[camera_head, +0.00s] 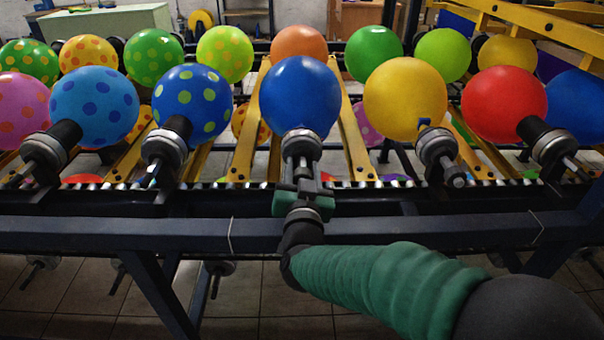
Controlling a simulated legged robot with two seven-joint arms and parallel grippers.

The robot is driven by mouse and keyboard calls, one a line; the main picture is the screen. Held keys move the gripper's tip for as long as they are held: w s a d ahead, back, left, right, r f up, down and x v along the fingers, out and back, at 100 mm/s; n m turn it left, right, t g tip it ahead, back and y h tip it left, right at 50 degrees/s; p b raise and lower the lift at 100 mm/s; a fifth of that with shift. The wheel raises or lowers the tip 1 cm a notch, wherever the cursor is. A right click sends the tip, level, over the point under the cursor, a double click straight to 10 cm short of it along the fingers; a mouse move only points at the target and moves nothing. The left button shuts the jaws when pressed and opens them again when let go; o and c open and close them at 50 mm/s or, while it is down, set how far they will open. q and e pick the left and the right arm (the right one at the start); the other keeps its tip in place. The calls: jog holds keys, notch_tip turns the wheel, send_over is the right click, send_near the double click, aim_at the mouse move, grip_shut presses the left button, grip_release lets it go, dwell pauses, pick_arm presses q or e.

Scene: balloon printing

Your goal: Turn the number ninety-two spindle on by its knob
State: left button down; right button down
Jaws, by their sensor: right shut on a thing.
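A row of spindles, each with a balloon on it, runs across the rack in the head view. My right arm comes in from the lower right, and my right gripper (302,186) is at the middle spindle (301,144), below the plain dark blue balloon (301,96). The gripper is shut on the knob at the near end of this spindle; the fingers hide most of the knob. I cannot read a number on any spindle. My left gripper is not in view.
Neighbouring spindles stand on the left (165,148) and right (437,150), with room between them and my gripper. A dark blue rail (420,231) crosses in front, below the spindles. Yellow bars (353,130) slope behind. More balloons fill the back row.

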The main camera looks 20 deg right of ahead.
jog(key=m+b, duration=0.1)
jog(key=m, duration=0.2)
jog(key=shift+f+m+b, duration=0.3)
jog(key=shift+b, duration=0.1)
jog(key=shift+m+b, duration=0.9)
jog(key=shift+m, duration=0.8)
jog(key=c, duration=0.9)
grip_release()
jog(key=shift+r, duration=0.15)
jog(key=shift+o, duration=0.2)
